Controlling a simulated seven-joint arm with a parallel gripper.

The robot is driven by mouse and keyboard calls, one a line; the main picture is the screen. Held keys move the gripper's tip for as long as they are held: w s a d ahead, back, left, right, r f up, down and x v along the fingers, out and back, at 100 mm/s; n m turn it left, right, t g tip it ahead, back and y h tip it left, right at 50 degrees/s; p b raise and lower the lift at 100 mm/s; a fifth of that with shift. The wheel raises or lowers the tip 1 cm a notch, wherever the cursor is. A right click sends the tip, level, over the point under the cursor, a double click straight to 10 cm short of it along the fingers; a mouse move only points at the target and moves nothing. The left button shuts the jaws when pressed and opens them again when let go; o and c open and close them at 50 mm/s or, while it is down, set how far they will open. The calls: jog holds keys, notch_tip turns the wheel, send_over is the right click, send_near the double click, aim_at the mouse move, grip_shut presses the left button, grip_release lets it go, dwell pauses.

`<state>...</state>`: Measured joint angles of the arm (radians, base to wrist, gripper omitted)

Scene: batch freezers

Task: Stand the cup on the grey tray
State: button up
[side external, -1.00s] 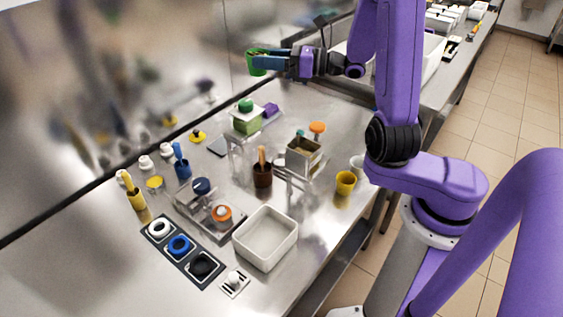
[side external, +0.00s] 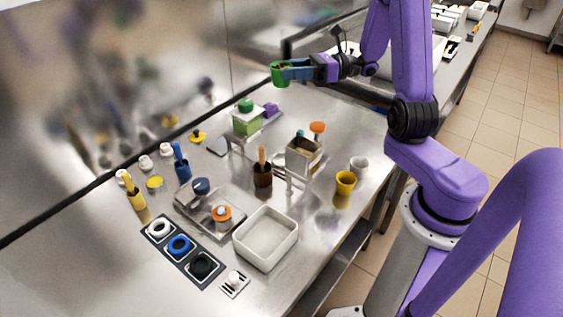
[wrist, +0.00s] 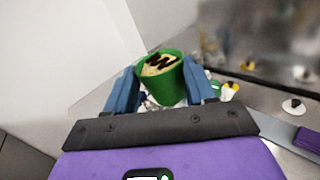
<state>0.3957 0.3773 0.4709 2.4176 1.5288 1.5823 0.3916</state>
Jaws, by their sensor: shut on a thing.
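My gripper (side external: 291,73) has blue fingers and is shut on a green cup (side external: 279,76), held in the air above the far part of the steel counter. In the wrist view the cup (wrist: 171,84) sits between the two fingers (wrist: 165,95), looks roughly upright, and has a pale filling with dark pieces on top. A small flat grey plate (side external: 219,147), possibly the grey tray, lies bare on the counter near the back wall, below and left of the cup. I cannot be sure that it is the tray.
A green-lidded box (side external: 246,121) and a purple item (side external: 270,110) stand near the grey plate. A metal stand (side external: 303,158), a brown cup with a stick (side external: 262,174), a yellow cup (side external: 345,183), a pale cup (side external: 358,168) and a white bin (side external: 266,239) occupy the counter.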

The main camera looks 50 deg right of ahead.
notch_tip(320, 180, down, 16)
dwell(0.4)
jog(key=shift+f, duration=4.8)
jog(key=shift+f, duration=0.2)
jog(key=o, duration=1)
jog(key=shift+o, duration=0.2)
jog(key=v, duration=1.6)
jog(key=shift+s+d+f, duration=0.2)
jog(key=shift+d+f, duration=0.05)
jog(key=shift+o, duration=0.4)
jog(key=shift+s+d, duration=0.3)
